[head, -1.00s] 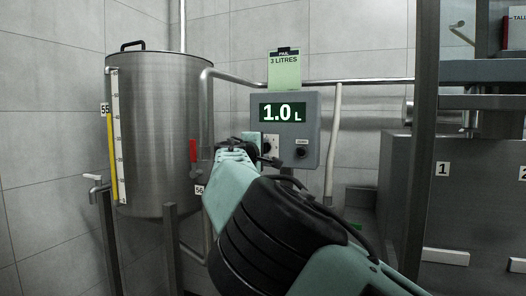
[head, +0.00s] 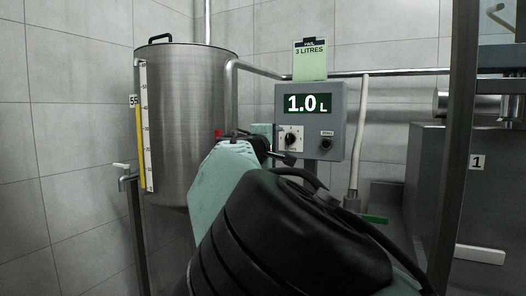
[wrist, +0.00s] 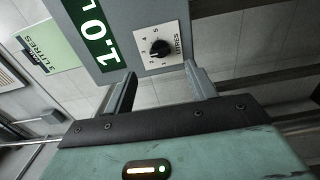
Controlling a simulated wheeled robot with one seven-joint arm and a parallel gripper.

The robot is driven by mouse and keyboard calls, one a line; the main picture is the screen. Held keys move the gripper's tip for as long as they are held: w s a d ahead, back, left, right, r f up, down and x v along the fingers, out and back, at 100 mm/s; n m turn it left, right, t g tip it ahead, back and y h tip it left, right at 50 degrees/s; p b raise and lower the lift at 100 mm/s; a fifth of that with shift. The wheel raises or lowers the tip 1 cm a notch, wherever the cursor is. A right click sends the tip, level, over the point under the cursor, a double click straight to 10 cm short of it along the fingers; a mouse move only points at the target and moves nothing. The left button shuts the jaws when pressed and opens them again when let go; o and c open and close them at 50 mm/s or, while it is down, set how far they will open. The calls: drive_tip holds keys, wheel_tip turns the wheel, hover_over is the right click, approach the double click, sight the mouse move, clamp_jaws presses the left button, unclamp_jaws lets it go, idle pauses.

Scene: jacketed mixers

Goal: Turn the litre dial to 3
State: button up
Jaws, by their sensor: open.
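The litre dial (wrist: 160,48) is a black knob on a white plate with numbers and the word LITRES. In the head view the dial (head: 290,137) sits on the lower left of a grey control box (head: 345,124). The display (head: 308,103) above it reads 1.0 L. A green card (head: 310,64) above the box reads 3 LITRES. My gripper (wrist: 160,80) is open and empty in the wrist view, its two fingers pointing towards the dial plate, with the knob apart from them and between their lines. In the head view my arm hides most of the gripper.
A second black knob (head: 326,143) is right of the dial. A large steel tank (head: 190,110) with a level scale stands left. A pipe (head: 400,73) runs behind the box, and a white hose (head: 357,130) hangs to its right. A dark post (head: 455,150) stands further right.

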drive_tip(key=v, duration=0.9)
